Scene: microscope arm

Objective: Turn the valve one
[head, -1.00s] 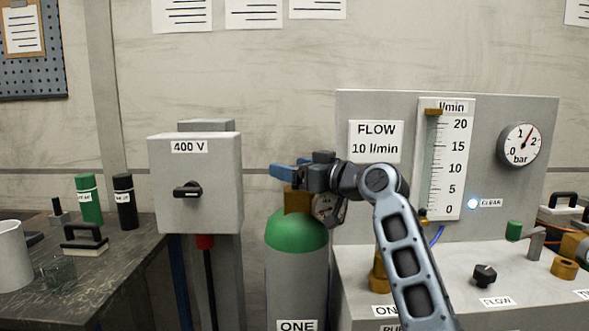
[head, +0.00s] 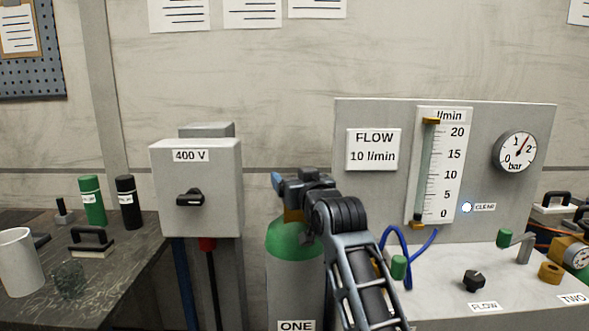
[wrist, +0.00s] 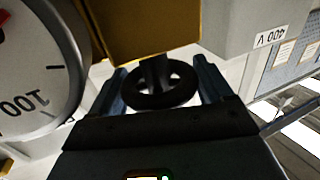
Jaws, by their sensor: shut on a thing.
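Valve one is a black spoked handwheel (wrist: 180,99) beside a brass valve body (wrist: 150,25) in the wrist view. My gripper (wrist: 160,82) has a blue finger on each side of the wheel and is shut on it. In the head view my gripper (head: 290,183) is at the top of the green-shouldered grey cylinder labelled ONE (head: 294,285). There my wrist hides the handwheel and most of the brass body. A round white gauge (wrist: 30,75) sits close on the left in the wrist view.
A grey 400 V switch box (head: 195,185) stands left of the cylinder. A flow panel (head: 350,230) with a flow tube (head: 428,175) and a bar gauge (head: 515,152) stands right, above a pale bench (head: 440,300). A dark table (head: 130,255) is at far left.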

